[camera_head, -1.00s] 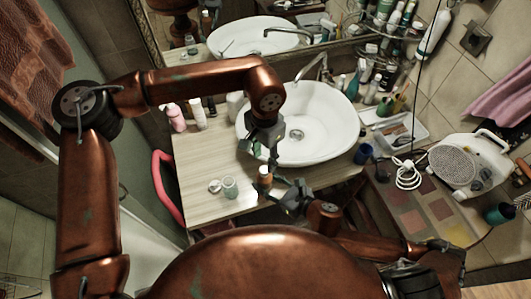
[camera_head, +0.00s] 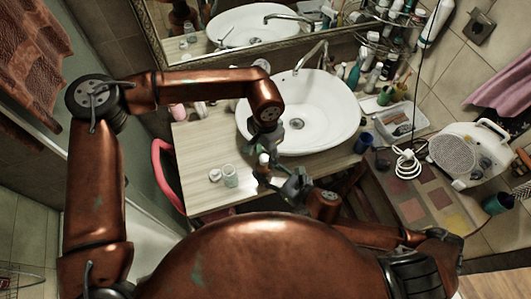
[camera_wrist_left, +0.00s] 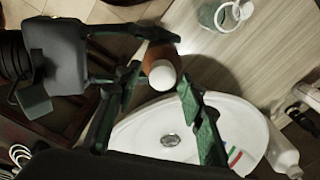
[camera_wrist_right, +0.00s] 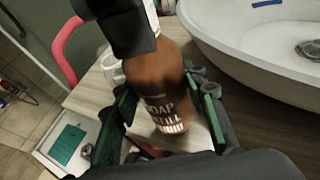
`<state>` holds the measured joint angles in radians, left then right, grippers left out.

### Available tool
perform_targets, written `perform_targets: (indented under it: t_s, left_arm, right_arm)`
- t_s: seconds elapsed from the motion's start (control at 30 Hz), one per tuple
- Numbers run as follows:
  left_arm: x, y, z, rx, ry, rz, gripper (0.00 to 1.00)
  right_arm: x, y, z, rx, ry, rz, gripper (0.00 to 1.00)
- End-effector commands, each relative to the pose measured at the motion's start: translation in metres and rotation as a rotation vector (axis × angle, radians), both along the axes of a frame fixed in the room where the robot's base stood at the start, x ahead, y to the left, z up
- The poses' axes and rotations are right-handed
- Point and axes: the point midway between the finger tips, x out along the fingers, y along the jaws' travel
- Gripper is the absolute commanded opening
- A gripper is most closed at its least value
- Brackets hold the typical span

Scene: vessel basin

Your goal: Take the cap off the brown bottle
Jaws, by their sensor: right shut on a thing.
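The brown bottle (camera_wrist_right: 165,95) shows printed lettering in the right wrist view. My right gripper (camera_wrist_right: 165,118) is shut on its body, one finger on each side. The bottle's white cap (camera_wrist_left: 162,75) faces the camera in the left wrist view. My left gripper (camera_wrist_left: 167,75) is open above the bottle, with its fingers apart and the cap between them. In the head view the bottle (camera_head: 262,173) is small and partly hidden by both grippers. In the right wrist view a dark part hides the bottle's top.
A glass jar (camera_head: 231,177) and a small round lid (camera_head: 214,175) stand on the wooden counter (camera_head: 205,145) left of the bottle. The white basin (camera_head: 335,100) lies just behind my grippers. A blue cup (camera_head: 363,143) and a white tray (camera_head: 412,122) are to the right.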

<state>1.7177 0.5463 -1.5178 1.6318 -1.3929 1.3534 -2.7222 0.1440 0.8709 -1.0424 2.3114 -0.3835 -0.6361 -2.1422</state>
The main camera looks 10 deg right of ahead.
Motion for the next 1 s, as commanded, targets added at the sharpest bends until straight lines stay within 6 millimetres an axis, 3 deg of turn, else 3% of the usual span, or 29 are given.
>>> perform_targets:
  t_s: [0.07,0.6,0.83,1.0]
  left_arm:
    - [0.0,0.0,0.0001,0.0,0.0,0.0,0.37]
    - [-0.0012,-0.0008,0.0006,-0.001,0.002,-0.002,0.0]
    - [-0.0019,-0.0014,0.0007,-0.002,0.003,0.029,0.0]
    - [-0.0013,-0.0016,0.0008,-0.003,0.003,0.266,0.0]
  right_arm:
    - [0.0002,0.0003,0.001,0.001,-0.002,0.0,0.0]
    - [0.0003,0.0003,0.001,0.001,-0.002,0.0,0.0]
    - [0.0006,0.0002,0.0011,0.001,-0.002,0.0,0.0]
    - [0.0007,0.0003,0.0012,0.001,-0.002,0.0,0.0]
